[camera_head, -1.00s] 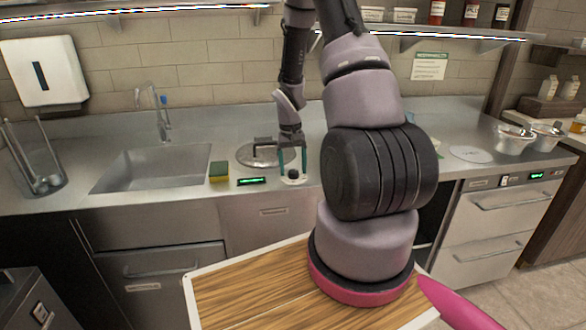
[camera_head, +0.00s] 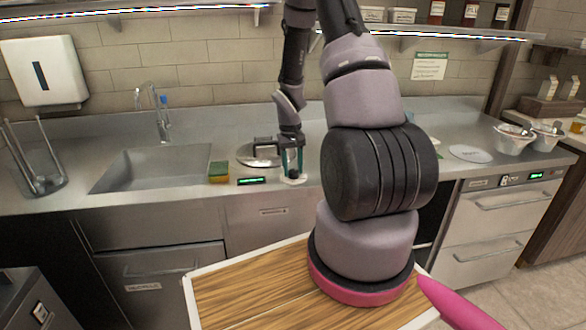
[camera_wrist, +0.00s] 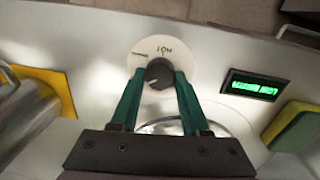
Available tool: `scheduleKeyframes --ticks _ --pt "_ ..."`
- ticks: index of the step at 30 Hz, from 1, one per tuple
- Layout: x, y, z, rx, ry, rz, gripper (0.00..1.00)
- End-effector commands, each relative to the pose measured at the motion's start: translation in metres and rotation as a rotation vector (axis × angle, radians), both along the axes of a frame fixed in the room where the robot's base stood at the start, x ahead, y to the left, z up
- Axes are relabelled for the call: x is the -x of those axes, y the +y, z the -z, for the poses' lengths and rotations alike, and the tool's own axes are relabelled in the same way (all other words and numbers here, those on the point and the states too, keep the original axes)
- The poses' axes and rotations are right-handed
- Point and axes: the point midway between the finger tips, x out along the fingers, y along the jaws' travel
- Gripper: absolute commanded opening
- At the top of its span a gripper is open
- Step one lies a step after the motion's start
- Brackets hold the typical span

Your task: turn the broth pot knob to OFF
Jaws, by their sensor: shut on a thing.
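The dark round knob (camera_wrist: 159,77) sits in the middle of a pale round dial plate (camera_wrist: 143,60) in the wrist view. The word HOT shows upside down on the plate, with a short dark line beside it. I cannot tell where the knob points. My gripper (camera_wrist: 161,73) has its two green fingers shut on the knob, one on each side. In the head view my gripper (camera_head: 293,174) is over the dial at the counter's front, and its fingers hide most of the knob. A round steel lid or well (camera_head: 258,153) lies behind it on the counter.
A small green-lit display (camera_head: 251,181) and a yellow-green sponge (camera_head: 219,172) lie left of the dial in the head view. The sink (camera_head: 150,165) is further left. In the wrist view a metal cylinder (camera_wrist: 25,112) stands near a yellow thing (camera_wrist: 52,83).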

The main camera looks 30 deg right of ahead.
Motion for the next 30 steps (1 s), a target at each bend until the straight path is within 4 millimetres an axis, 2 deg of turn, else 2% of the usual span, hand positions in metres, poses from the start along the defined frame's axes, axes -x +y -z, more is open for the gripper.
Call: scheduleKeyframes --ticks 21,30 --pt "0.0012 0.0002 -0.0002 0.0 -0.001 -0.639 0.0" --pt "0.0017 0.0001 -0.0001 0.0 0.001 -0.833 0.0"
